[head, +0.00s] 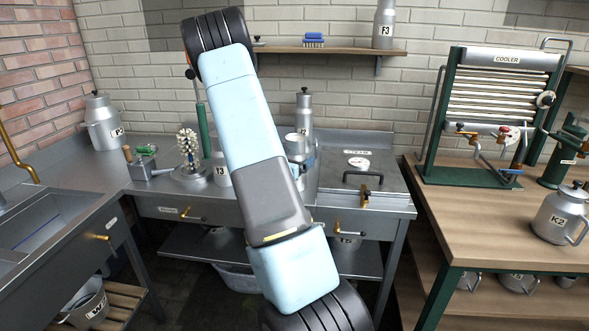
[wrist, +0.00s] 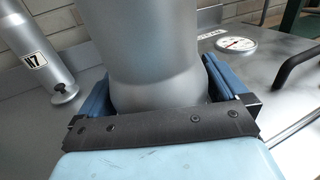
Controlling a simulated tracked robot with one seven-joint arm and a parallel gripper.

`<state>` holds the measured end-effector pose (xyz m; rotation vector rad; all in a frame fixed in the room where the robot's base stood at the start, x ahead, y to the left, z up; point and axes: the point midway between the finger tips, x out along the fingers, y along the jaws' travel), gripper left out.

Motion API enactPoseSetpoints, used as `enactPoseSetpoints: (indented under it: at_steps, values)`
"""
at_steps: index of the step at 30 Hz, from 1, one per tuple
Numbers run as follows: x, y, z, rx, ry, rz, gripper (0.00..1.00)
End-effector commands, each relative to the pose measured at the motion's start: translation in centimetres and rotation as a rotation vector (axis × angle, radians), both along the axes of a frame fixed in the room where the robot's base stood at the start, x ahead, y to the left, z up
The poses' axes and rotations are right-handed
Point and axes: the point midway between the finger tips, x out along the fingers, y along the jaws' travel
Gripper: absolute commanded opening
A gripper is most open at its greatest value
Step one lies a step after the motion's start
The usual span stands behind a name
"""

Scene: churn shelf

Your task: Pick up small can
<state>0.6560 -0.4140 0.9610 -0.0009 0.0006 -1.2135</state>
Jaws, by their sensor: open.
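A silver metal can (wrist: 155,50) with a rounded body and narrower lower part fills the middle of the wrist view. My gripper (wrist: 158,88) is open, with one blue finger on each side of it. I cannot tell whether the fingers touch it. In the head view a grey can (head: 295,140) stands on the steel counter beside my arm, partly hidden. My gripper is mostly hidden behind my arm there. No label shows on the can between my fingers.
A round dial (wrist: 236,44) and a dark handle (wrist: 300,66) are at the right.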

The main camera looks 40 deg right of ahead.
Motion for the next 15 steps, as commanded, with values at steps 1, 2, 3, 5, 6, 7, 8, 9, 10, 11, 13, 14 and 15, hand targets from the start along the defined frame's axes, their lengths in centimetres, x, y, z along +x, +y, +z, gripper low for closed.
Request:
enactPoseSetpoints:
  at_steps: [1,2,3,5,6,7,8,9,10,11,13,14,15]
  values:
    - [0.0,0.01,0.0,0.0,0.0,0.0,0.98]
    - [-0.01,0.02,0.0,0.0,0.0,0.0,0.95]
    - [-0.01,0.02,0.01,0.0,0.0,0.0,0.91]
    - [-0.01,0.03,0.01,0.0,0.0,0.0,0.86]
    - [0.0,0.03,0.01,0.0,0.0,0.0,0.82]
    - [-0.01,0.03,0.01,0.0,0.0,0.0,0.79]
    - [-0.01,0.04,0.01,0.0,0.0,0.0,0.76]
    - [-0.01,0.04,0.01,0.0,0.0,0.0,0.72]
    - [-0.01,0.04,0.01,0.0,0.0,0.0,0.69]
    - [-0.01,0.04,0.01,0.0,0.0,0.0,0.67]
    - [-0.01,0.04,0.01,0.0,0.0,0.0,0.6]
    - [-0.01,0.05,0.0,0.0,0.0,0.0,0.57]
    - [-0.01,0.05,0.0,0.0,0.0,0.0,0.53]
